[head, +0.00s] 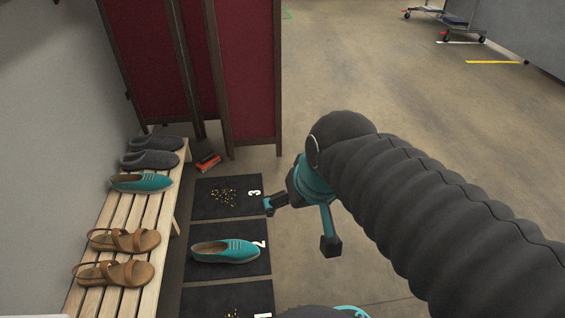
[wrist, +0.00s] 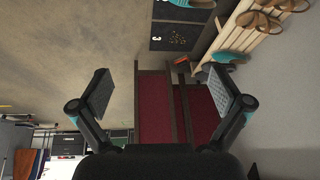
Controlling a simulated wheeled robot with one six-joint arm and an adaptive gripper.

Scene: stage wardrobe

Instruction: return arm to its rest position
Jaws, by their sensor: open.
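My gripper (head: 300,224) is open and empty in the head view, above the bare floor to the right of the numbered mats. In the wrist view its two fingers (wrist: 168,98) stand wide apart with nothing between them. My dark, ribbed arm reaches in from the lower right of the head view and hides part of the floor.
A slatted bench (head: 146,210) at left bears grey slippers (head: 150,160), one teal shoe (head: 141,182) and brown sandals (head: 124,240). Another teal shoe (head: 226,251) lies on mat 2 (head: 200,272). A red folding screen (head: 248,70) stands behind.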

